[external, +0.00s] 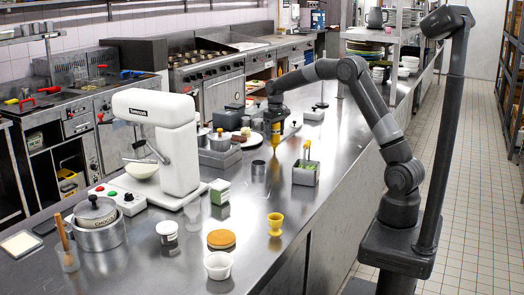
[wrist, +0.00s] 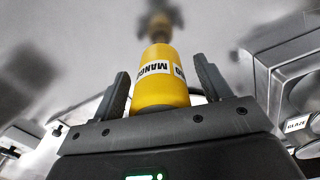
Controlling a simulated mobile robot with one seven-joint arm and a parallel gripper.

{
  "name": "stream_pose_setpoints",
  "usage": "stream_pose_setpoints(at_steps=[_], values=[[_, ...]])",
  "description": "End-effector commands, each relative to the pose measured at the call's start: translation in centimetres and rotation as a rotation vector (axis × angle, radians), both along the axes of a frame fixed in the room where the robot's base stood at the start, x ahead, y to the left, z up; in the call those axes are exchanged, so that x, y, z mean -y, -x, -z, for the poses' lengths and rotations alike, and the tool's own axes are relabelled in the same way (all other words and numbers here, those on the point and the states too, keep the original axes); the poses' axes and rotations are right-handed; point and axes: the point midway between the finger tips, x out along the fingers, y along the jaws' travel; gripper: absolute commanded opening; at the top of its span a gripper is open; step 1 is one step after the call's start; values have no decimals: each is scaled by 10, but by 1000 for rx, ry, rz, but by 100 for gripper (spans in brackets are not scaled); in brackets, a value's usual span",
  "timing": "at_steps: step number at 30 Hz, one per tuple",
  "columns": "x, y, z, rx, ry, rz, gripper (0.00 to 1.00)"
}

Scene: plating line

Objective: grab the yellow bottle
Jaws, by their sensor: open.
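The yellow bottle (wrist: 160,82) has a white label reading "MANGO" and fills the middle of the wrist view. It stands between the two dark fingers of my gripper (wrist: 160,90), which are apart on either side of it. In the external view the bottle (external: 276,132) shows as a small yellow shape under my gripper (external: 275,118), above the steel counter. My gripper points down over it. I cannot tell whether either finger touches the bottle.
A grey metal cup (external: 258,168) stands nearer, and a white plate (external: 228,122) with food lies left. A white stand mixer (external: 165,145) stands further left. A yellow egg cup (external: 275,223) stands on the near counter.

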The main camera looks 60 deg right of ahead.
Motion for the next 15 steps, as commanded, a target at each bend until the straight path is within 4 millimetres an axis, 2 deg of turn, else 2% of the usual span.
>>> stream_pose_setpoints(at_steps=[8, 15], values=[[0, 0, 5, 0, 0, 0, 70], [0, 0, 4, 1, 0, 0, 52]])
